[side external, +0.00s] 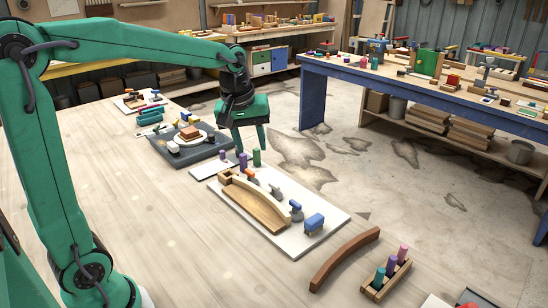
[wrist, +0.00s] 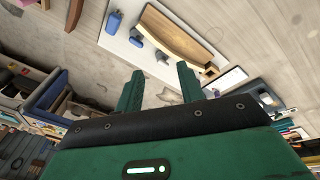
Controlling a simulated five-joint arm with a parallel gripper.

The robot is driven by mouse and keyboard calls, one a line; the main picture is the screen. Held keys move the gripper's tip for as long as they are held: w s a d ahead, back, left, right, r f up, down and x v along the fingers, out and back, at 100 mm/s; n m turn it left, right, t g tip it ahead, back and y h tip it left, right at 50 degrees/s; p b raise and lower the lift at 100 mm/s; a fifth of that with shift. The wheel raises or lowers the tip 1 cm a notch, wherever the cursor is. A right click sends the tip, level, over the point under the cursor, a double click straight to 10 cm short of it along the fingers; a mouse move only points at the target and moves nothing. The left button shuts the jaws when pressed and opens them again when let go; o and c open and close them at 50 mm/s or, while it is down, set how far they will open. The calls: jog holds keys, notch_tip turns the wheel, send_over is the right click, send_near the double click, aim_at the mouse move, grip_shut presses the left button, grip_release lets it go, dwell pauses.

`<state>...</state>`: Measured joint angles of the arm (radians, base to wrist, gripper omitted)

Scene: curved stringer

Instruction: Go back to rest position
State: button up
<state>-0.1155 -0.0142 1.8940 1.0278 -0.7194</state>
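My gripper (side external: 252,138) hangs over the far end of the white board, near the purple and green pegs. In the wrist view my gripper (wrist: 160,88) shows two green fingers spread apart with nothing between them. The curved wooden stringer (side external: 262,193) lies on the white board (side external: 300,241), beside a wider tan wooden piece (side external: 256,206). In the wrist view the tan wooden piece (wrist: 175,38) lies beyond the fingers, apart from them. My gripper is above the work and holds nothing.
A dark grey tray (side external: 197,152) with small items sits beyond the board. A brown curved strip (side external: 345,258) and a wooden peg rack (side external: 386,279) lie at the near right. A blue-edged bench (side external: 400,88) stands across the floor. The left of the tabletop is clear.

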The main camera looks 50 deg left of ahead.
jog(key=s+d+m+t, duration=0.1)
jog(key=s+m, duration=0.3)
jog(key=s, duration=0.5)
jog(key=s+d+f+m+t, duration=0.1)
jog(key=s+d+m+t, duration=0.1)
jog(key=s+m, duration=0.3)
jog(key=s+d, duration=0.1)
jog(key=s, duration=0.2)
jog(key=shift+s+d+m, duration=0.3)
jog(key=shift+s+d, duration=0.05)
